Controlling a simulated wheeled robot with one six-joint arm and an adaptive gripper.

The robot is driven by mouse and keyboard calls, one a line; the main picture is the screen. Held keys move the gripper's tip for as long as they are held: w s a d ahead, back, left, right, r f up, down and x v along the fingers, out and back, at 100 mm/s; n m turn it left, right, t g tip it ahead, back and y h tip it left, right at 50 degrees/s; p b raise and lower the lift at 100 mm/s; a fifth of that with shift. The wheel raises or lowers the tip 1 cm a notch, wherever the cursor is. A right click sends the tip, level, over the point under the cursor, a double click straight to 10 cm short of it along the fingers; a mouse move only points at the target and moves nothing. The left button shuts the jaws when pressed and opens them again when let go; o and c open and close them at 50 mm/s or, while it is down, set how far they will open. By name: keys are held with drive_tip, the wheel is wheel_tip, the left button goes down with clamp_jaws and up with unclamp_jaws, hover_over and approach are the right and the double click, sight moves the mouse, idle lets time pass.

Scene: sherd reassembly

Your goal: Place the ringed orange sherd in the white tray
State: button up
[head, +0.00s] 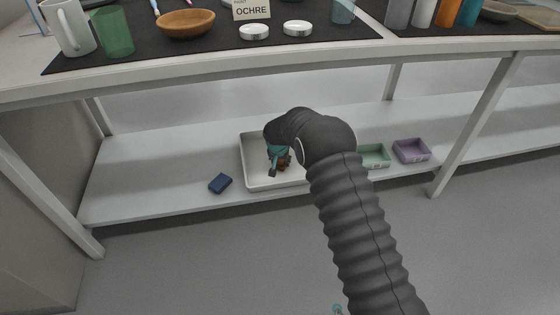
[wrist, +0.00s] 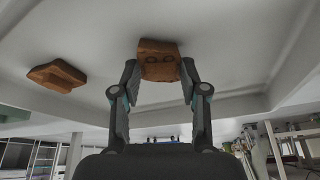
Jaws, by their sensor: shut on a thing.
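The white tray (head: 246,170) stands on the lower shelf, and its floor and rim also fill much of the wrist view (wrist: 255,103). My gripper (wrist: 160,68) is shut on the ringed orange sherd (wrist: 159,58), which shows dark ring marks on its face. A second orange sherd (wrist: 57,75) lies apart, to the left in the wrist view, on the tray floor. In the head view my gripper (head: 277,168) reaches down inside the tray's outline, partly hidden by my arm. Whether the held sherd touches the tray floor, I cannot tell.
A dark blue block (head: 220,183) lies on the shelf left of the tray. A green bin (head: 375,156) and a purple bin (head: 411,150) stand to its right. The worktop (head: 300,56) with cups and a bowl (head: 186,23) overhangs the shelf.

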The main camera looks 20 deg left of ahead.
drive_tip(key=shift+f, duration=0.1)
drive_tip(key=o, duration=1.2)
drive_tip(key=shift+c, duration=0.2)
drive_tip(key=p+v, duration=0.1)
drive_tip(key=v, duration=1.1)
